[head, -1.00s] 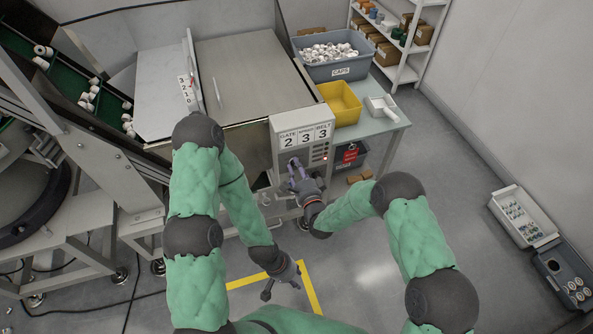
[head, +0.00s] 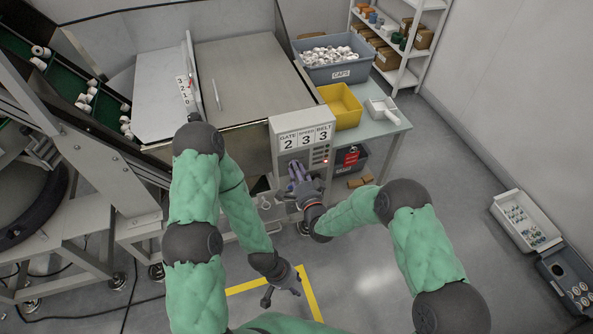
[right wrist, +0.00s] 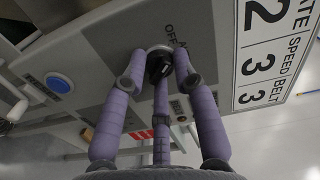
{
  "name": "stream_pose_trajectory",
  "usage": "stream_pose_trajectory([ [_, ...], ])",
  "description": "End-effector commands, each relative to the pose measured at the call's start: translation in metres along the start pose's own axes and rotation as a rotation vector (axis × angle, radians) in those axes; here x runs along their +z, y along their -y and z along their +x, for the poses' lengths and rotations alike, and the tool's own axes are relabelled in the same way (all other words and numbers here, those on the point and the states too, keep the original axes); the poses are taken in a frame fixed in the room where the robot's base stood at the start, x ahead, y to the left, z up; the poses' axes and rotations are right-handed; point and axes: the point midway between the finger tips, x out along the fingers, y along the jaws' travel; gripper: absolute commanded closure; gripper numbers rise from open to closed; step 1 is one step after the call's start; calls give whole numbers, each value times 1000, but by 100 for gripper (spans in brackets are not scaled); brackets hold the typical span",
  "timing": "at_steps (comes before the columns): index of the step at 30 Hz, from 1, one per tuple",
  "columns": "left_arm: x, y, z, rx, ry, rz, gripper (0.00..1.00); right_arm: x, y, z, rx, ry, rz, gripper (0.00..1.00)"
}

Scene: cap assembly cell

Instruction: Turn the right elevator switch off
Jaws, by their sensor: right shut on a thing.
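The black rotary switch (right wrist: 160,66) sits on the grey control panel (right wrist: 105,112), beside printed lettering that includes OFF. The right gripper's purple fingers (right wrist: 158,75) are shut on the switch, one on each side with a third finger below it. The fingers partly hide the knob, so its exact turn is hard to read. In the head view my right gripper (head: 298,178) is at the front of the control box (head: 284,143) and hides the switch there. My left gripper (head: 282,288) hangs low over the floor, empty, with its fingers apart.
The box carries a GATE, SPEED, BELT sign (head: 305,137) reading 2, 3, 3. A blue button (right wrist: 60,83) is on the panel. A yellow bin (head: 342,108) and a grey caps bin (head: 335,62) stand behind.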

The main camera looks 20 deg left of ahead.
Motion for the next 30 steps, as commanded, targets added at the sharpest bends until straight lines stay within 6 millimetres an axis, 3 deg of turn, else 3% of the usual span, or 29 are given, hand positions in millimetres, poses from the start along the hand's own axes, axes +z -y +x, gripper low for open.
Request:
stream_pose_trajectory([
  [2, 0, 0, 0, 0, 0, 0, 60, -4, -3, -1, 7, -9, 4, 100],
  [3, 0, 0, 0, 0, 0, 0, 60, -4, -3, -1, 7, -9, 4, 63],
  [5, 0, 0, 0, 0, 0, 0, 60, -3, -2, 0, 6, -8, 3, 47],
  [17, 0, 0, 0, 0, 0, 0, 60, -1, -1, -4, 2, -3, 2, 47],
  [23, 0, 0, 0, 0, 0, 0, 60, -2, -1, -30, 3, -3, 3, 47],
  [30, 0, 0, 0, 0, 0, 0, 60, -2, -1, -78, 4, -5, 3, 47],
])
